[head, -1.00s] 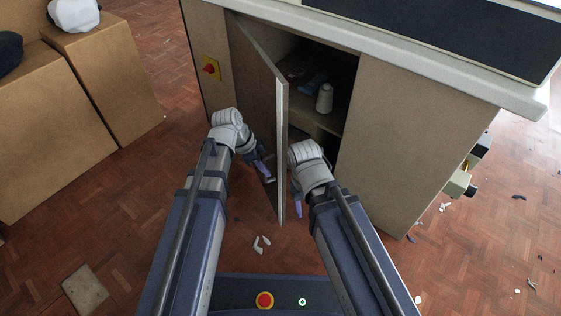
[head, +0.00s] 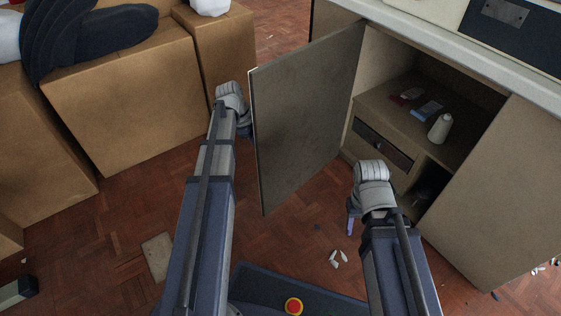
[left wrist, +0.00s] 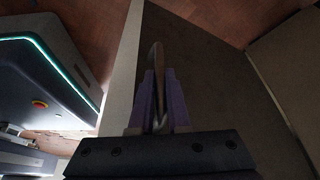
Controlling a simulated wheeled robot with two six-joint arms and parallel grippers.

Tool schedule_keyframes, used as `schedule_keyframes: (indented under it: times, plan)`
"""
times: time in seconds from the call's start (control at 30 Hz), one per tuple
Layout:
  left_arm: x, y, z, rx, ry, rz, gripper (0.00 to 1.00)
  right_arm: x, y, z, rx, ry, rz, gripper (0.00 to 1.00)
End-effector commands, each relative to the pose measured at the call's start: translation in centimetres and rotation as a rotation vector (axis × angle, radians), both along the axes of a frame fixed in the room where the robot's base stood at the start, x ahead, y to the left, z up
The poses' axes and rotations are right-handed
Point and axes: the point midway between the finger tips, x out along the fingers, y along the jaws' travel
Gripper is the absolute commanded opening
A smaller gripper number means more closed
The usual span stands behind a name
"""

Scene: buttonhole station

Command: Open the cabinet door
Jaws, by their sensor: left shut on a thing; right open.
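The grey-brown cabinet door (head: 305,115) stands swung wide open, its free edge toward me in the head view. My left gripper (left wrist: 160,100) is shut on the door's slim handle (left wrist: 156,60), as the left wrist view shows. In the head view the door hides that handle and the left fingertips. The cabinet (head: 495,200) has its opening in plain view to the right of the door. My right gripper (head: 352,218) is open and empty, low in front of the opening and apart from the door; its fingers are partly hidden by its wrist.
Inside the cabinet are a white thread cone (head: 440,128), a blue packet (head: 427,110) and a drawer (head: 382,143). Cardboard boxes (head: 130,95) stand left of the door. White scraps (head: 338,258) lie on the floor. Floor between the arms is mostly clear.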

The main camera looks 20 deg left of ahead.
Motion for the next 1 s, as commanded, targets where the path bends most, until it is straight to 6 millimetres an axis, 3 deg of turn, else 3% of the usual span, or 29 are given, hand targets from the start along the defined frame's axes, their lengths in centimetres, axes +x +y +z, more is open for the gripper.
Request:
schedule_keyframes:
  times: [0.1, 0.33, 0.93, 0.97, 1.0]
  plan:
    - [1.8, 2.9, 0.0, 0.004, 0.008, -0.008, 0.0, 0.0, 0.0, 0.0, 0.0, 0.0, 0.0, 0.5]
    - [3.6, 5.4, 0.0, 0.004, 0.008, -0.095, 0.0, 0.0, 0.0, 0.0, 0.0, 0.0, 0.0, 0.5]
    - [4.2, 6.3, -0.1, 0.005, 0.008, -0.129, 0.0, 0.0, 0.0, 0.0, 0.0, 0.0, 0.0, 0.5]
    - [4.2, 6.3, -0.1, 0.006, 0.008, -0.129, 0.17, 0.0, 0.0, 0.0, 0.0, 0.0, 0.0, 0.5]
    - [4.2, 6.3, 0.0, 0.006, 0.007, -0.128, 0.22, 0.0, 0.0, 0.0, 0.0, 0.0, 0.0, 0.5]
